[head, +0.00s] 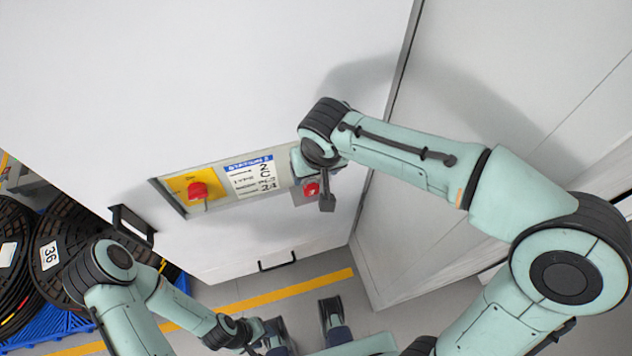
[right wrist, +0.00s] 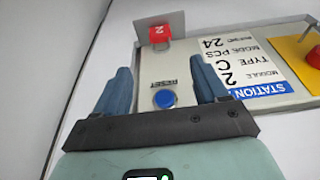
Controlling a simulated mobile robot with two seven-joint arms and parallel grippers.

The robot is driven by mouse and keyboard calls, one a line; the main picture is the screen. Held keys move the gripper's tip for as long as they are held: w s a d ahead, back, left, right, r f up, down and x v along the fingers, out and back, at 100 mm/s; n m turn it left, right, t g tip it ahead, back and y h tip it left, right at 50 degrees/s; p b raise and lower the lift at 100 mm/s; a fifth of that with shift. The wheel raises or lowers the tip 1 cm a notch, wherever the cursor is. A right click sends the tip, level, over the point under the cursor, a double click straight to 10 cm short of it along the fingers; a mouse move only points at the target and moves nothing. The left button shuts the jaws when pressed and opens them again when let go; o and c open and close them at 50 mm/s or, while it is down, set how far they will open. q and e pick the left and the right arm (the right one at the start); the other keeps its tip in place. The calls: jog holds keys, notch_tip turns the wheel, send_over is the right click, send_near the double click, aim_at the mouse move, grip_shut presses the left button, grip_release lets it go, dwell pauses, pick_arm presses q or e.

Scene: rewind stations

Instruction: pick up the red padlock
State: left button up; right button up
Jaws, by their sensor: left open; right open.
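The red padlock (right wrist: 158,33) shows a white 2 and sits by a grey plate at the top of the station panel in the right wrist view. In the head view it is a small red patch (head: 311,189) at the panel's right end, beside my right wrist. My right gripper (right wrist: 161,65) is open and empty; its blue fingers point toward the panel, with the padlock beyond the fingertips, between their lines. In the head view my arm mostly hides this gripper. My left gripper (head: 276,336) is low in the head view, open and away from the padlock.
A blue RESET button (right wrist: 165,99) lies between my right fingers in the picture. The station label (head: 250,177) and a red knob on yellow (head: 198,190) are to the left. Black cable reels (head: 48,255) stand at far left. A handle (head: 277,262) juts from the cabinet.

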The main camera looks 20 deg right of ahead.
send_over(311, 186)
jog(key=s, duration=0.2)
notch_tip(311, 186, down, 6)
jog(key=shift+a+f+b, duration=0.1)
jog(key=shift+a+b, duration=0.05)
jog(key=shift+b, duration=0.15)
jog(key=shift+x, duration=2.9)
jog(key=c, duration=1.2)
